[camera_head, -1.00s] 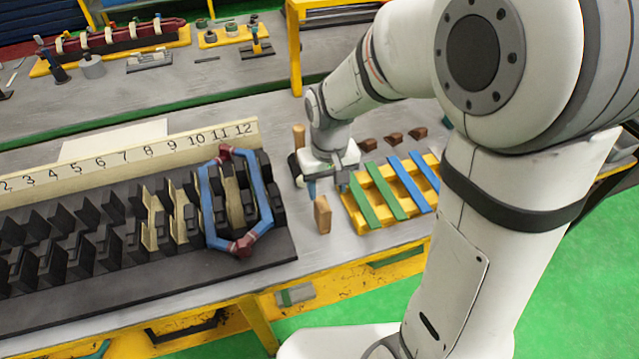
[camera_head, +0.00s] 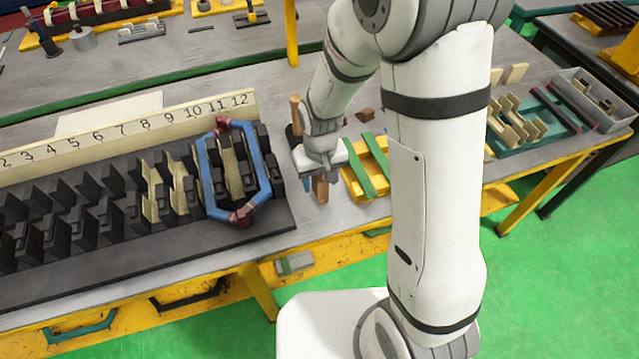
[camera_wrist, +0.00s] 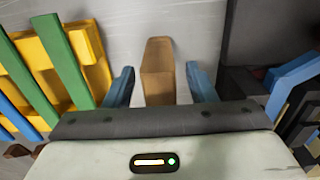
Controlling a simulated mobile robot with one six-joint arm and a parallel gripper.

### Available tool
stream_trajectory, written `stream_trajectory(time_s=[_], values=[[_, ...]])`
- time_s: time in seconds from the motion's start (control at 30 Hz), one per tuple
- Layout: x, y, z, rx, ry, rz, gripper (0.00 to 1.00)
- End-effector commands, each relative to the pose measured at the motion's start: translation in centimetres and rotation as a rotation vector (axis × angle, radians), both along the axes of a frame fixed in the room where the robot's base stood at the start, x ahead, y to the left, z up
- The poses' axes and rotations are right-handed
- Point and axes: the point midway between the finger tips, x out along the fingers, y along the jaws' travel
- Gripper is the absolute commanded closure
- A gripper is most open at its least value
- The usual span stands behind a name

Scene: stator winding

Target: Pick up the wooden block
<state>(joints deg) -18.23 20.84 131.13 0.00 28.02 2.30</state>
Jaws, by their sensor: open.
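The wooden block (camera_wrist: 158,70) is a light brown upright piece on the grey bench. In the wrist view it stands between the two blue fingertips of my gripper (camera_wrist: 160,88), with a gap on each side. My gripper is open and holds nothing.
The yellow rack (camera_head: 358,183) with green and blue strips stands close beside my gripper. On the other side is the black stator (camera_head: 200,245) with a blue coil (camera_head: 262,180). A wooden-handled tool (camera_head: 295,112) stands behind my gripper.

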Motion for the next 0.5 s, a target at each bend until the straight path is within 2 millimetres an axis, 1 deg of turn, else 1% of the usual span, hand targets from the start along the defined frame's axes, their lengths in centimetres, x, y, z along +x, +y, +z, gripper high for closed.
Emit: stream_trajectory(time_s=[0.07,0.5], values=[[0.00,0.01,0.01,0.000,0.000,0.000,0.49],[0.00,0.05,0.04,0.000,0.000,0.001,0.84]])
